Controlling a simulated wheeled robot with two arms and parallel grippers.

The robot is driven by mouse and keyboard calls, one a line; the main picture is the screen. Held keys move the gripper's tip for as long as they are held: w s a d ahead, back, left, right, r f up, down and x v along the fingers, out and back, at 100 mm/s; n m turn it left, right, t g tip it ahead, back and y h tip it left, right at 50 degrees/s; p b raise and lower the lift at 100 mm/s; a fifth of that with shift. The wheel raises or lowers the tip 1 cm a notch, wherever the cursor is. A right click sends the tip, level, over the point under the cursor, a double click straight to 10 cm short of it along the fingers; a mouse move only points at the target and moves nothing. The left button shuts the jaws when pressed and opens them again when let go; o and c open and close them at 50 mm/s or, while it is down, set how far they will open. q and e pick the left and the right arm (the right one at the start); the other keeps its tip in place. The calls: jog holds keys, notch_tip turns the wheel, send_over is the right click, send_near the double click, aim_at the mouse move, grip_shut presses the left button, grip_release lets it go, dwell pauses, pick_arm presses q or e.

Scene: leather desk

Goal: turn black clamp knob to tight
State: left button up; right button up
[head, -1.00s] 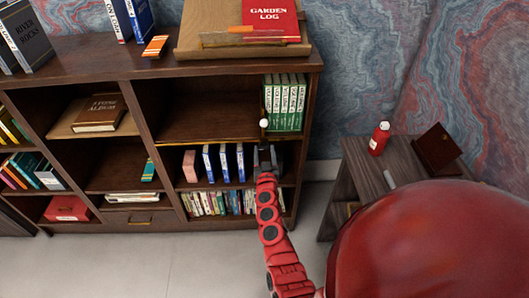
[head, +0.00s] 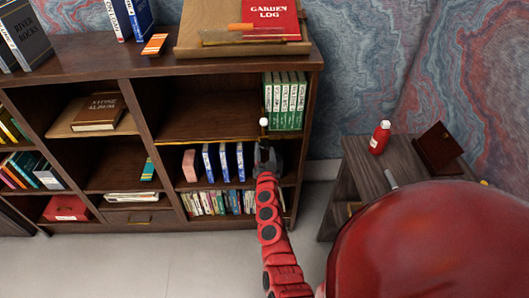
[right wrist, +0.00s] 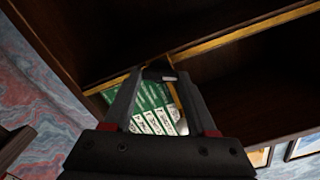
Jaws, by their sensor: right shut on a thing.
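My right gripper (head: 264,150) reaches up to the front edge of the bookcase's middle shelf, near its right end. In the right wrist view its two fingers (right wrist: 159,78) are closed on a small dark piece, the black clamp knob (right wrist: 157,72). A small light grey bit shows beside the knob. In the head view the gripper hides most of the knob. A small white round-topped piece (head: 263,121) stands just above the gripper at the shelf edge. Any tightness marking is too small to tell. My left gripper is not in view.
Green books (head: 285,101) stand just behind and right of the gripper. Blue books (head: 224,163) stand on the shelf below, to its left. A side table (head: 365,170) with a red bottle (head: 380,138) is at right. The shelf left of the green books is clear.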

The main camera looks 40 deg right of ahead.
jog(key=m+b, duration=0.1)
jog(key=m, duration=0.4)
jog(key=shift+d+m+b, duration=0.15)
jog(key=shift+m+b, duration=0.15)
jog(key=shift+m, duration=0.1)
jog(key=shift+f+m+b, duration=0.15)
jog(key=shift+m+b, duration=0.25)
jog(key=shift+m, duration=0.8)
jog(key=shift+m+b, duration=0.45)
jog(key=shift+m, duration=1.15)
jog(key=o, duration=1.4)
jog(key=shift+c, duration=0.2)
